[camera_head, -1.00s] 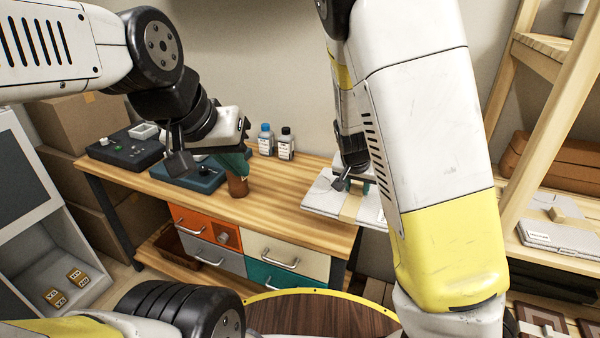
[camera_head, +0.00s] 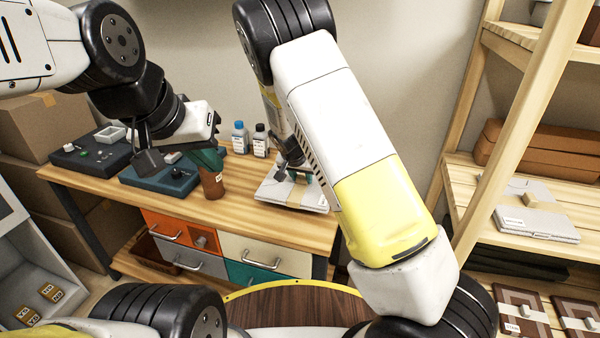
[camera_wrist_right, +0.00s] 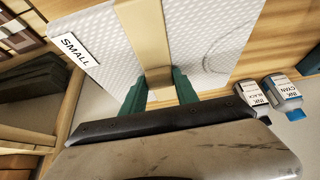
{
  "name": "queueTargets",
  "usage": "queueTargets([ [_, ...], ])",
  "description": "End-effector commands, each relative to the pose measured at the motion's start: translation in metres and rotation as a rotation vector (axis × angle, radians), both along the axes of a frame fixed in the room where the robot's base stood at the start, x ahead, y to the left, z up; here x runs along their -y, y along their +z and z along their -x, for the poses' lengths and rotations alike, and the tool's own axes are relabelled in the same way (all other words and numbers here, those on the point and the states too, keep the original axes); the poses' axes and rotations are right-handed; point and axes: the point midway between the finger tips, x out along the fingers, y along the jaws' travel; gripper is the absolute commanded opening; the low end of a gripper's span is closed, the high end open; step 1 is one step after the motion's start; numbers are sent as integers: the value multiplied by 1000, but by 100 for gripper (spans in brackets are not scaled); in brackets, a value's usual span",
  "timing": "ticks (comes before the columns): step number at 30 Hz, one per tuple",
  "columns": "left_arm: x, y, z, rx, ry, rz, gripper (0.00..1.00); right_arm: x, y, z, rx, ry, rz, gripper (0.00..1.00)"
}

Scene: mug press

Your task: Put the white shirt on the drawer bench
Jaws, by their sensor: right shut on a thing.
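The white shirt (camera_head: 275,195) is a flat folded white pack with a tan band. It lies level over the right end of the drawer bench (camera_head: 120,185); I cannot tell whether it touches the top. My right gripper (camera_head: 299,174) is shut on the tan band at the middle of the pack. In the right wrist view the shirt (camera_wrist_right: 205,35) carries a "SMALL" label, and the green fingers of the gripper (camera_wrist_right: 160,92) flank the band's raised tab. My left gripper (camera_head: 208,158) is at a brown cup (camera_head: 213,182) on the bench; its jaw gap is unclear.
Two ink bottles (camera_head: 250,139) stand at the bench's back, behind the shirt. A teal press base (camera_head: 160,178) and a dark device (camera_head: 90,152) are at the left. A wooden shelf (camera_head: 470,175) at the right holds another pale folded pack (camera_head: 537,224).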

Motion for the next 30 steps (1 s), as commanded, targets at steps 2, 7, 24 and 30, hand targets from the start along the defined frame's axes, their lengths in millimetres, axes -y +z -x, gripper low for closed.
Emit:
queueTargets([
  [2, 0, 0, 0, 0, 0, 0, 0, -1, 0, -5, 1, 0, -1, 0],
  [7, 0, 0, 0, 0, 0, 0, 0, -1, -16, -4, -3, 0, 3, 0],
  [24, 0, 0, 0, 0, 0, 0, 0, -1, -38, -5, 0, 0, 0, 48],
  [30, 0, 0, 0, 0, 0, 0, 0, -1, -38, -5, 0, 0, 0, 58],
])
